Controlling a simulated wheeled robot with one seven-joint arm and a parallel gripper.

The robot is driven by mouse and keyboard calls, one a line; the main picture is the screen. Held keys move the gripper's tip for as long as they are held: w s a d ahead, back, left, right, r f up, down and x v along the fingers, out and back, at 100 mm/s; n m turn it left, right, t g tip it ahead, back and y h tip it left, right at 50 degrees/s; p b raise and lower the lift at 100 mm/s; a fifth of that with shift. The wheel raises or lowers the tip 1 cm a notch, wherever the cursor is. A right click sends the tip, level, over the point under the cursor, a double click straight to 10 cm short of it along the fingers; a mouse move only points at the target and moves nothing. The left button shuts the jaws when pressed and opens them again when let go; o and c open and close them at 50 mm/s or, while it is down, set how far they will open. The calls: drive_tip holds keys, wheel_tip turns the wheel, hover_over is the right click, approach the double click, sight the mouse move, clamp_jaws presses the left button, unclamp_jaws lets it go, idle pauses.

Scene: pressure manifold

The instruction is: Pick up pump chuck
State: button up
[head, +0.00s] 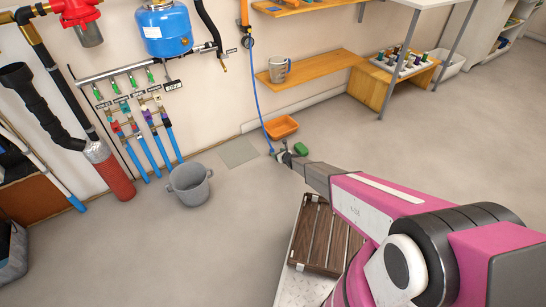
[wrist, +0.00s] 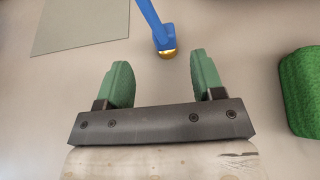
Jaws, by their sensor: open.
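The pump chuck (wrist: 164,42) is a blue fitting with a brass-coloured end, on a blue hose (wrist: 149,12). In the wrist view it is just beyond my fingertips, roughly centred between them. In the head view the blue hose (head: 258,98) hangs down from the wall, and its lower end (head: 271,150) is close to my gripper (head: 283,153). My gripper also shows in the wrist view (wrist: 160,72), with two green fingers apart and nothing between them. Whether the chuck touches the floor is hard to tell.
A green block (wrist: 301,92) lies on the floor to the right of my gripper. An orange tray (head: 282,135) is behind it, and a grey mat (wrist: 80,27) lies to the left. A grey bucket (head: 190,184) stands further left. Open floor surrounds these.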

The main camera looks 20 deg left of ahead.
sight(272, 150)
drive_tip(key=x, duration=1)
drive_tip(key=shift+w+d+f, duration=0.1)
drive_tip(key=shift+w+f, duration=0.05)
drive_tip(key=shift+f, duration=0.05)
drive_tip(key=c, duration=1)
